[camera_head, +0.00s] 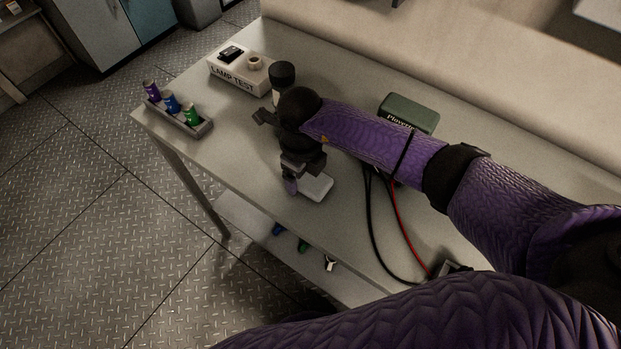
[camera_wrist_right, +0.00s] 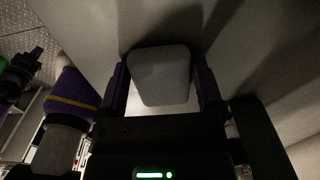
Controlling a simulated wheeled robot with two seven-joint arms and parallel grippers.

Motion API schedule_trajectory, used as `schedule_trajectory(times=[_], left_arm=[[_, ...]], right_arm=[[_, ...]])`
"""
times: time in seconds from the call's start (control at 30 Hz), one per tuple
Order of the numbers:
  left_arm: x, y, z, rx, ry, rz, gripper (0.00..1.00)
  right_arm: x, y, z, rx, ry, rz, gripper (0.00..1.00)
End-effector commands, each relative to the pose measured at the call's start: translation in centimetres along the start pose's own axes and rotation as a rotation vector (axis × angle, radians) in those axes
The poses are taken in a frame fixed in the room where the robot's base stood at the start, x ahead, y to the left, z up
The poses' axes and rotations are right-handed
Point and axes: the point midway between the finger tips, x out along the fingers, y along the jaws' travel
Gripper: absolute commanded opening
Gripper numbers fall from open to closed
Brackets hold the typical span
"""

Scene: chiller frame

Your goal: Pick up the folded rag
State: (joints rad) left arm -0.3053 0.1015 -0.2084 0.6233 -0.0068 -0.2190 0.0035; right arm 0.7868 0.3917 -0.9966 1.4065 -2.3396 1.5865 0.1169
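The folded rag (camera_head: 317,188) is a small, pale, rounded pad lying on the grey table, left of the cables. My right gripper (camera_head: 303,182) points down at the rag, and part of the rag is hidden behind it. In the right wrist view the rag (camera_wrist_right: 160,75) shows between the two fingers of my right gripper (camera_wrist_right: 161,88). The fingers stand apart on either side of it, with a narrow gap showing at the right, so the gripper looks open. My left gripper is not seen in the head view.
A white "LAMP TEST" box (camera_head: 238,72) and a dark-capped cylinder (camera_head: 281,78) stand behind the gripper. A rack (camera_head: 187,121) with coloured cylinders sits at the table's left end. A green box (camera_head: 409,113) and black and red cables (camera_head: 396,212) lie to the right.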

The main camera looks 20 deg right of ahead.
Motion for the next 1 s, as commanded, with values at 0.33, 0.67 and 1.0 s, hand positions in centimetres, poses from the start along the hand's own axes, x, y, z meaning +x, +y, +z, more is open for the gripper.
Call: schedule_trajectory(times=[0.33,0.67,1.0], left_arm=[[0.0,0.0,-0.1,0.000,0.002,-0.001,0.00],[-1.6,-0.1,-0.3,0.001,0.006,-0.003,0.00],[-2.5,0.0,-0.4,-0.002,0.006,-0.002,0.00]], right_arm=[[0.0,0.0,0.0,0.001,0.000,0.000,0.24],[-4.6,-0.1,0.1,0.000,-0.005,-0.003,0.24],[-10.1,0.0,0.0,0.000,0.000,0.000,0.24]])
